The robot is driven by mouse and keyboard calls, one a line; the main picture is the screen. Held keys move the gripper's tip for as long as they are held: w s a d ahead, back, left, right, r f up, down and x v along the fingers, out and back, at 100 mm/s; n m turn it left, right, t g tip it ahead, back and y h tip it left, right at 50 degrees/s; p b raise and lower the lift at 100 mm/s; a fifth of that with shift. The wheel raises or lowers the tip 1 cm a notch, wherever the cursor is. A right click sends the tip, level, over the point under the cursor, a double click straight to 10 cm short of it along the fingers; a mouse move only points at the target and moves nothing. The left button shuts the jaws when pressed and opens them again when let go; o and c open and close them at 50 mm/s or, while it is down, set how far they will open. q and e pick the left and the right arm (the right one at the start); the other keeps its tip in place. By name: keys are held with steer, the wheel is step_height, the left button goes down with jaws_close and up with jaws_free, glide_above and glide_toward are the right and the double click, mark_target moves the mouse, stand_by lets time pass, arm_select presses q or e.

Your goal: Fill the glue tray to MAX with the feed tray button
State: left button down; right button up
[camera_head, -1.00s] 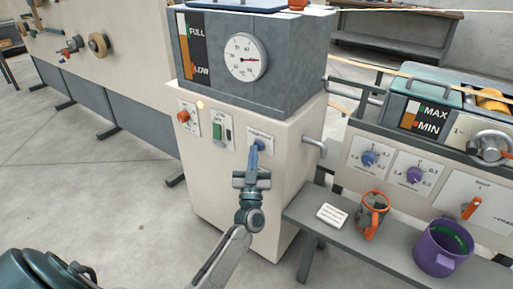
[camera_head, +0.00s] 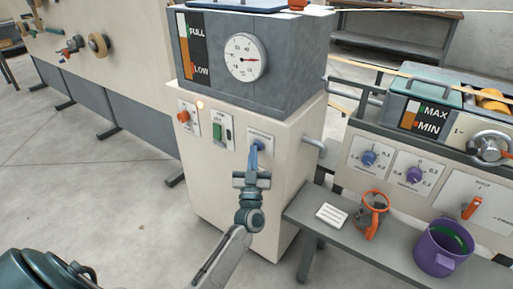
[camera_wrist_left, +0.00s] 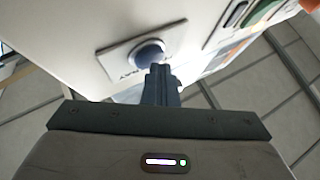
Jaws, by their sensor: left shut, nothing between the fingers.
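The feed tray button (camera_head: 260,144) is a round blue button on a white plate on the front of the cream cabinet (camera_head: 250,195). It also shows in the left wrist view (camera_wrist_left: 147,52). My left gripper (camera_head: 254,152) is shut and empty, with its fingertips at the button. In the left wrist view the fingertips (camera_wrist_left: 160,72) overlap the button's lower edge; I cannot tell how far it is pressed. The glue tray (camera_head: 432,90) is at the right. Its MAX/MIN gauge (camera_head: 426,117) shows an orange column with white above; the exact level is too small to read. My right gripper is out of view.
Beside the button are a green switch (camera_head: 217,132) and a red-orange knob (camera_head: 184,116). Above is a grey tank (camera_head: 290,65) with a FULL/LOW gauge and dial.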

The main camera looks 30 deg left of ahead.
arm_select(q)
steer(key=shift+s, duration=0.15)
steer(key=shift+s+p, duration=0.65)
steer(key=shift+s, duration=0.05)
steer(key=s+p, duration=0.2)
steer(key=s, duration=0.1)
steer(key=s+p, duration=0.1)
steer(key=s, duration=0.1)
steer(key=shift+a, duration=0.25)
stand_by(3.2)
